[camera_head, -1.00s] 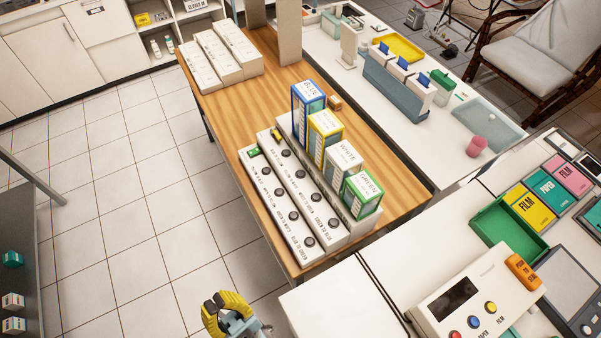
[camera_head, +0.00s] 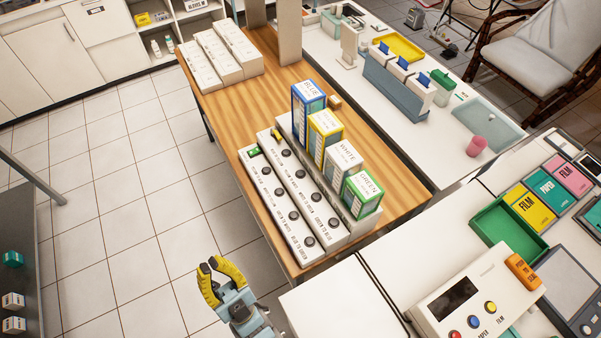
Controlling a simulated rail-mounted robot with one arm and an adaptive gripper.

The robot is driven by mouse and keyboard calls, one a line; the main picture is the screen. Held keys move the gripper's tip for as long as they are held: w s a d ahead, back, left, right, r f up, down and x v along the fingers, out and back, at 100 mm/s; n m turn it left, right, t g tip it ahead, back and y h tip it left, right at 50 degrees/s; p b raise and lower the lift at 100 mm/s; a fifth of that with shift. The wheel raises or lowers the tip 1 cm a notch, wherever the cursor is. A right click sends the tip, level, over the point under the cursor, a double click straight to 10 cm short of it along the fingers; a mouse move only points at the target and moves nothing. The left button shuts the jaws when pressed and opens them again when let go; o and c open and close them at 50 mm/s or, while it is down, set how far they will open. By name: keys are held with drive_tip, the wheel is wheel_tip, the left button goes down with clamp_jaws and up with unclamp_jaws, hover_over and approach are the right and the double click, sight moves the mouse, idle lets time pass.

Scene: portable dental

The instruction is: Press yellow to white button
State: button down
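Two long white button panels lie side by side on the wooden table: a front-left one (camera_head: 272,203) and one behind it (camera_head: 300,185). Each bears a row of round dark buttons with small printed labels. I cannot read which label says yellow to white. Behind them stand a blue box (camera_head: 308,103), a yellow box (camera_head: 325,132), a white box (camera_head: 342,165) and a green box (camera_head: 362,195), upright in a row. My gripper (camera_head: 210,265), with yellow fingers, is in front of the table, below and left of the panels, touching none of them. Its fingertips look close together; it holds nothing visible.
The wooden table (camera_head: 210,105) also carries several white boxes (camera_head: 222,57) at its far end. A white counter with a control unit (camera_head: 475,300) stands at lower right, close to my gripper's right. The tiled floor at left is clear.

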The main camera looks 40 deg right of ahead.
drive_tip(key=w+d+f+m+g+h, duration=0.15)
drive_tip(key=w+d+f+g, duration=0.25)
drive_tip(key=w+d, duration=0.4)
drive_tip(key=w+d+f+m+g+h, duration=0.1)
drive_tip(key=w+d+f+m+g, duration=0.2)
drive_tip(key=w+d, duration=0.55)
drive_tip(key=w+d+f+m+g+h, duration=0.1)
drive_tip(key=w+d+f+g+h, duration=0.1)
drive_tip(key=w+d+f+g, duration=0.45)
drive_tip(key=m+g+y, duration=0.3)
drive_tip(key=g+y, duration=0.5)
drive_tip(key=g, duration=0.2)
hover_over(300, 173)
drive_tip(key=w, duration=0.1)
wheel_tip(300, 173, down, 3)
drive_tip(key=shift+f+n+h+p, duration=0.1)
drive_tip(key=shift+n+h+p, duration=0.15)
drive_tip(key=shift+p, duration=0.1)
drive_tip(key=shift+a, duration=0.1)
drive_tip(key=shift+f, duration=0.1)
drive_tip(key=shift+f+b, duration=1.95)
drive_tip(key=shift+f, duration=2.35)
